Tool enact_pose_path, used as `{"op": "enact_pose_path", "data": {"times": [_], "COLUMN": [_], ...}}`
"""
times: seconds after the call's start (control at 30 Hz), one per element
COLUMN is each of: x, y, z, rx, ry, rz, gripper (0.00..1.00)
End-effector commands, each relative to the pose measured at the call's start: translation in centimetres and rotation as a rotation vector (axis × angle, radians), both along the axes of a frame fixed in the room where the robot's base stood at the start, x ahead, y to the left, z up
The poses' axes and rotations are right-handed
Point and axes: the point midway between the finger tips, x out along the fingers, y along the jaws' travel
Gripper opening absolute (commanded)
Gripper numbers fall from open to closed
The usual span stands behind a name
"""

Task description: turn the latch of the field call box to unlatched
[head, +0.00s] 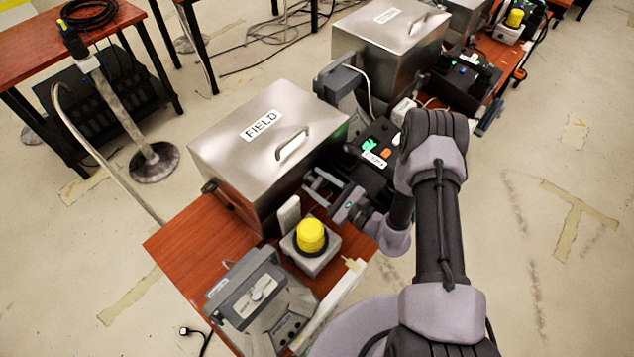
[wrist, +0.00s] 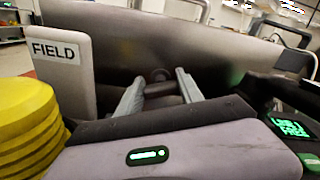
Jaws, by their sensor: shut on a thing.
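The field call box (head: 235,160) is a brushed metal box with a FIELD label and a handle on its lid, standing on the wooden table. My gripper (head: 320,186) is at its front face, right of centre in the head view. In the wrist view my gripper (wrist: 158,90) has its two grey fingers against the latch (wrist: 160,88), a dark bar below a round pivot on the box front. The fingers are shut on this bar, which looks roughly level. The latch is hidden in the head view.
A yellow button (head: 311,236) on a grey base stands close to my gripper, with a white FIELD plate (wrist: 62,62) beside it. A grey phone unit (head: 255,300) is at the near table end. A black device (head: 378,150) with green lights is right of the gripper.

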Motion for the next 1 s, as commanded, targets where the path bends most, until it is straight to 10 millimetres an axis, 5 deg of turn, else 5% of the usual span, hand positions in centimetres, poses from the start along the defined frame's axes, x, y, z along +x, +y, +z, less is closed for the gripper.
{"op": "enact_pose_path", "data": {"times": [0.5,1.0], "x": [0.08,0.09], "y": [-0.12,-0.13], "z": [0.00,-0.02], "rx": [0.239,0.302], "ry": [0.242,0.305], "rz": [0.000,0.000], "gripper": [0.03,0.03]}}
